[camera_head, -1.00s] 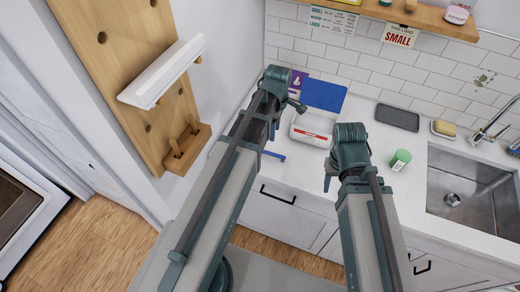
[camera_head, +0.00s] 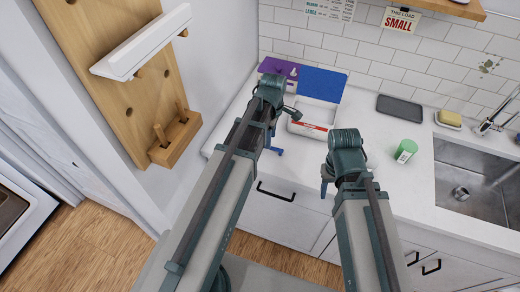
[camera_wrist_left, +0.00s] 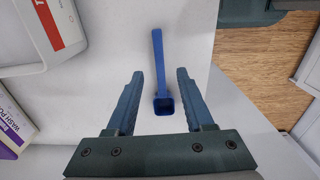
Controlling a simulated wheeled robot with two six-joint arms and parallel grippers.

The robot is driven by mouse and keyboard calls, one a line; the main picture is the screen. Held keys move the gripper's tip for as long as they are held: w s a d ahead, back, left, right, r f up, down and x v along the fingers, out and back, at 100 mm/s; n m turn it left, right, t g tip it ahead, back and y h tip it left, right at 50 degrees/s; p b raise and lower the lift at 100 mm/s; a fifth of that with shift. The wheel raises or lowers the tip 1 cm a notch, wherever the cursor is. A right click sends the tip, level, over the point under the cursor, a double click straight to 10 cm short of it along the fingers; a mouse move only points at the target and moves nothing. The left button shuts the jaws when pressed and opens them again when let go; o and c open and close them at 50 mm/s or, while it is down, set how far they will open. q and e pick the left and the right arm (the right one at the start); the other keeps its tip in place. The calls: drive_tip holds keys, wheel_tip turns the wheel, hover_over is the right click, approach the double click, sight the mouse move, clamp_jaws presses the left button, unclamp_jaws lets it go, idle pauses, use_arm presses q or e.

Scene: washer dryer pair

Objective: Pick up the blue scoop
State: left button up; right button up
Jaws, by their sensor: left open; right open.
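The blue scoop (camera_wrist_left: 157,60) lies on the white countertop in the left wrist view. Its handle points up the picture and its square cup is nearest my gripper. My left gripper (camera_wrist_left: 159,80) is open, with one finger on each side of the scoop and a gap on both sides. In the head view a small blue part of the scoop (camera_head: 275,150) shows beside my left gripper (camera_head: 268,138), whose wrist and arm hide the rest. My right gripper (camera_head: 326,184) is near the counter's front edge, mostly hidden by its own wrist, and appears empty.
A white container with a red label (camera_head: 307,128) stands right of my left gripper. Blue (camera_head: 321,84) and purple (camera_head: 275,67) items stand behind it. A green-capped container (camera_head: 405,151), grey tray (camera_head: 399,109) and sink (camera_head: 475,180) lie further right. A wooden wall rack (camera_head: 120,100) is at left.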

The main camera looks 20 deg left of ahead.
use_arm(q)
wheel_tip(320, 180, down, 5)
drive_tip(key=b, duration=0.5)
drive_tip(key=shift+f, duration=0.15)
clamp_jaws()
